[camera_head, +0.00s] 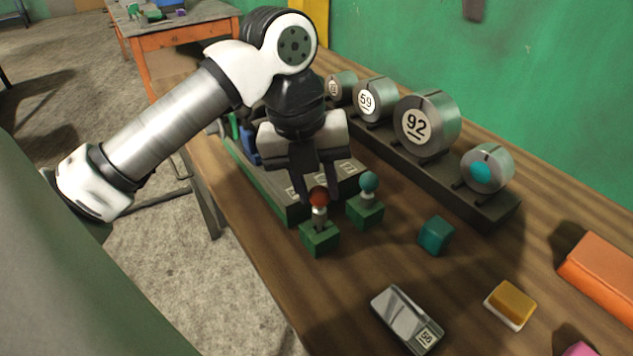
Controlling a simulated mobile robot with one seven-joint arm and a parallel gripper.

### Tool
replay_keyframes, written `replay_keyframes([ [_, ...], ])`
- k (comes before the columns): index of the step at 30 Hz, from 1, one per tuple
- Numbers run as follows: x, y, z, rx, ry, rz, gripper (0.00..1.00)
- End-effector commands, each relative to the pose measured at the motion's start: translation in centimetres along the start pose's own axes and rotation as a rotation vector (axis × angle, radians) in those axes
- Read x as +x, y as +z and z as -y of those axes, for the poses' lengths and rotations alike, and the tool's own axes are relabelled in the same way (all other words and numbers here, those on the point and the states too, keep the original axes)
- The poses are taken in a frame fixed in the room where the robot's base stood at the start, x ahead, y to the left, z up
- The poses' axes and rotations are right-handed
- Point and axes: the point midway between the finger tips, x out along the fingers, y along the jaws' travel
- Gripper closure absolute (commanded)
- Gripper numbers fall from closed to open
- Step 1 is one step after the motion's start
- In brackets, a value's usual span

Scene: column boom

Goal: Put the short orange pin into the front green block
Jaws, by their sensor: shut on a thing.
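The orange pin shows a red-orange ball head (318,196) with a pale collar and a dark stem below it. It stands about upright over the front green block (319,238), and its stem reaches the block's top in the picture. I cannot tell how deep the stem sits. My gripper (318,195) points down from above, its two dark fingers shut on the pin at its head. The rear green block (366,214) stands just behind to the right and carries a pin with a teal ball head (369,182).
A dark rack of numbered metal cylinders (427,125) runs along the wall side. A long grey-green tray (265,185) lies left of the blocks. A teal cube (436,235), a metal piece (407,318), a yellow block (511,303) and an orange box (600,274) lie to the right on the table.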

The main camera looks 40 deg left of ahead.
Motion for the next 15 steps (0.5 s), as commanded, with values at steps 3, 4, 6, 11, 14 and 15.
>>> replay_keyframes([
  [3, 0.2, 0.0, -0.1, 0.0, 0.0, 0.0, 0.93],
  [4, 0.3, 0.0, -0.1, 0.0, 0.0, 0.0, 0.93],
  [6, 0.6, 0.0, -0.1, 0.0, 0.0, 0.0, 0.93],
  [11, 1.0, 0.0, -0.2, 0.0, 0.0, 0.0, 0.93],
  [14, 1.3, 0.0, -0.3, 0.0, 0.0, 0.0, 0.93],
  [15, 1.4, 0.0, -0.3, 0.0, 0.0, 0.0, 0.93],
])
